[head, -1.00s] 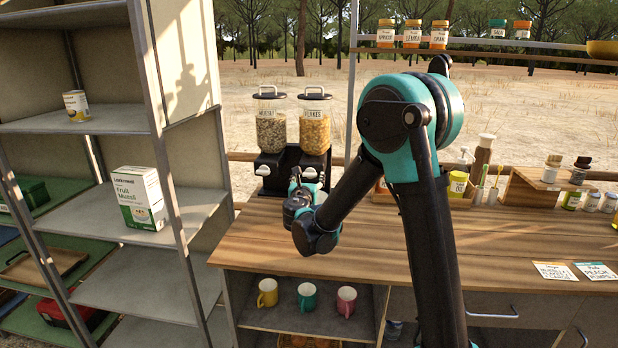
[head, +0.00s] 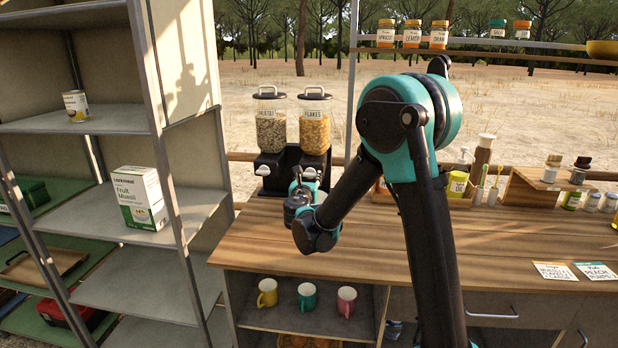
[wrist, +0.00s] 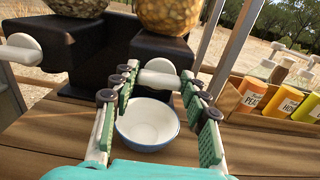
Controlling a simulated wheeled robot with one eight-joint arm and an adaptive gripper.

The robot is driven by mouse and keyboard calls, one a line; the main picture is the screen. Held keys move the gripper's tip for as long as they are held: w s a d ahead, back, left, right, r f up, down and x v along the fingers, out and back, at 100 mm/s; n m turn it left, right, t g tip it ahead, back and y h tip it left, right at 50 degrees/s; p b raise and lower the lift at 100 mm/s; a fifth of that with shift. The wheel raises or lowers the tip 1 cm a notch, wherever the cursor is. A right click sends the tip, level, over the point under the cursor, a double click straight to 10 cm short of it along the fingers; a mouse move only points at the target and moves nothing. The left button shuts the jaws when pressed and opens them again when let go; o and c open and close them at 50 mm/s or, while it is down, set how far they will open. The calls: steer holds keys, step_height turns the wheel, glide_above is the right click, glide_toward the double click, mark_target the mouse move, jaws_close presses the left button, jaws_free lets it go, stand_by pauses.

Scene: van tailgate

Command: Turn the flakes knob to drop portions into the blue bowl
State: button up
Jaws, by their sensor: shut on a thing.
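The flakes dispenser (head: 313,128) stands at the back left of the counter, its clear hopper full of golden flakes. It also shows at the top of the wrist view (wrist: 168,12). The white flakes knob (wrist: 160,76) sits between my fingertips on the dispenser's black base. My gripper (wrist: 159,77) is shut on the knob. The blue bowl (wrist: 148,125), white inside with a blue rim, stands on the counter below the knob, between my fingers in the wrist view. In the head view my arm hides the knob and bowl.
The muesli dispenser (head: 270,130) stands close on the left, with its own white knob (wrist: 22,49). A wooden rack of labelled bottles (wrist: 262,103) is to the right. A metal shelf unit (head: 130,190) stands left of the counter. The wooden counter (head: 260,240) is clear in front.

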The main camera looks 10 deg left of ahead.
steer(key=shift+m, duration=0.3)
steer(key=m, duration=0.3)
steer(key=shift+m, duration=0.4)
steer(key=m, duration=0.4)
steer(key=shift+d+m, duration=0.1)
steer(key=shift+m, duration=0.2)
steer(key=m, duration=0.4)
steer(key=shift+f, duration=0.1)
steer(key=shift+m, duration=2.2)
steer(key=shift+f, duration=0.1)
steer(key=o, duration=1.2)
steer(key=shift+c, duration=0.2)
